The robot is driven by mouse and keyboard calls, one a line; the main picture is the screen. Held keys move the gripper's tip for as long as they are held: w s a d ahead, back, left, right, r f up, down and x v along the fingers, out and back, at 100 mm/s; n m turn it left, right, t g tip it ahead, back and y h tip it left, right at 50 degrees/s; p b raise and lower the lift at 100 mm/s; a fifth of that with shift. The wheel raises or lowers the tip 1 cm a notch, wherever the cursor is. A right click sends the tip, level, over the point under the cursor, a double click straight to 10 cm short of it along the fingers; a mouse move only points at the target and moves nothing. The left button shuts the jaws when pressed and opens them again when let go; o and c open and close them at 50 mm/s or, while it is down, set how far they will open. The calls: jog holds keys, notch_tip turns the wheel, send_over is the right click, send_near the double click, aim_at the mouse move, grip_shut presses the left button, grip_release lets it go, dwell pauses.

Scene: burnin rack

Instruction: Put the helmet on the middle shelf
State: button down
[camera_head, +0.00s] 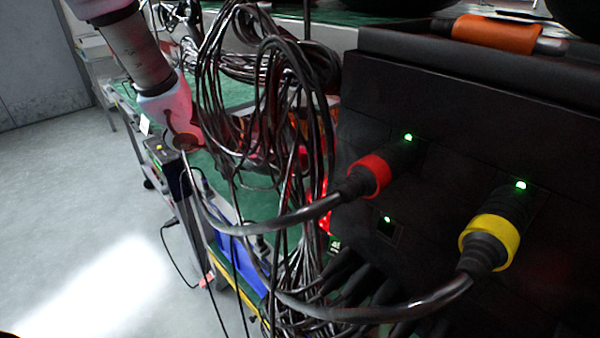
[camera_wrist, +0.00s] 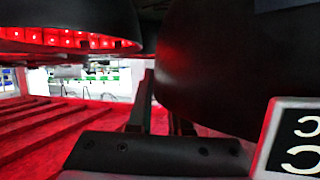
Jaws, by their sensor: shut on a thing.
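In the wrist view my gripper (camera_wrist: 160,112) reaches up from the bottom edge with two dark fingers. It is shut on a large, smooth, black rounded shell, which I take to be the helmet (camera_wrist: 215,65). The shell fills the upper right, close to the camera, and its far side is cut off. The contact between fingers and shell is dark and hard to make out. In the head view my gripper and the held helmet cannot be made out. The middle shelf cannot be identified with certainty in either view.
Another black rounded shell (camera_wrist: 75,14) with red lights beneath is at the wrist view's upper left. In the head view, a black panel (camera_head: 440,190) carries a red-ringed plug (camera_head: 370,175) and a yellow-ringed plug (camera_head: 490,240). Thick cables (camera_head: 265,90) hang left of it. Floor (camera_head: 80,220) is clear at left.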

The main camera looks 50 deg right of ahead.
notch_tip(320, 180, down, 6)
jog(key=shift+f+p, duration=0.2)
jog(key=shift+p, duration=0.15)
jog(key=c, duration=0.8)
grip_release()
jog(key=shift+c, duration=0.2)
jog(key=b+v, duration=0.2)
jog(key=v, duration=1)
jog(key=shift+w, duration=0.15)
